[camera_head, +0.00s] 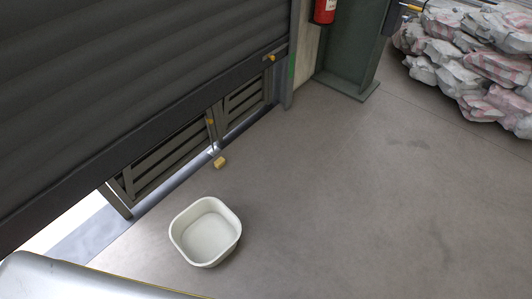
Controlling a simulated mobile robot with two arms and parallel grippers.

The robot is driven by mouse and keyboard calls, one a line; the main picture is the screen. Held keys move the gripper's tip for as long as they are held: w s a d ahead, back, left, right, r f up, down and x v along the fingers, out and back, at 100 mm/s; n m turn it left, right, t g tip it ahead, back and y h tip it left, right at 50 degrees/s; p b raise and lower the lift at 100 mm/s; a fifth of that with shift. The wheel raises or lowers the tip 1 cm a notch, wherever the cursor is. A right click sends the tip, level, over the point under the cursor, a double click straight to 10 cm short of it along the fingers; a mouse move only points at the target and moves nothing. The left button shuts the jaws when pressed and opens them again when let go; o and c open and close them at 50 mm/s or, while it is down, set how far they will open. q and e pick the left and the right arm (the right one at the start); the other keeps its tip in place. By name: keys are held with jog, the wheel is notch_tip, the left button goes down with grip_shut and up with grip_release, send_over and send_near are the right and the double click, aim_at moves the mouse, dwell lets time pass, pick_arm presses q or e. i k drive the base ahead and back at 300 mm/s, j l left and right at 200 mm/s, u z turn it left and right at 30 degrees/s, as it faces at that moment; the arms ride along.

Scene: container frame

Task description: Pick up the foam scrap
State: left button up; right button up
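A small yellow block, which looks like the foam scrap (220,162), lies on the grey floor close to the bottom of the partly raised roller shutter. It is just beyond a white, rounded-square basin (205,232), apart from it. The basin stands upright on the floor and looks empty. Neither of my grippers shows in the head view.
A dark roller shutter (120,75) hangs partly open at the left, with slatted panels (170,155) behind its gap. A green post (352,50) with a red extinguisher (325,10) stands at the back. Stacked bags (470,60) fill the back right. The right floor is clear.

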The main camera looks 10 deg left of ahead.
aim_at(219, 163)
jog(key=i+l+z, duration=0.25)
jog(key=i+l, duration=0.15)
jog(key=i+l+z, duration=0.3)
jog(key=i, duration=0.25)
jog(key=i+l+z, duration=0.1)
jog(key=i+z, duration=0.15)
jog(key=i, duration=0.2)
jog(key=i+j+u, duration=0.15)
jog(key=i+u, duration=0.3)
jog(key=i+j+u, duration=0.1)
jog(key=i+u, duration=0.55)
jog(key=u, duration=0.2)
jog(key=i+l+u, duration=0.25)
jog(key=u, duration=0.15)
jog(key=i+j+u, duration=0.45)
jog(key=i, duration=0.25)
jog(key=i+j+u, duration=0.2)
jog(key=i, duration=0.2)
jog(key=k+l, duration=0.05)
jog(key=l, duration=0.05)
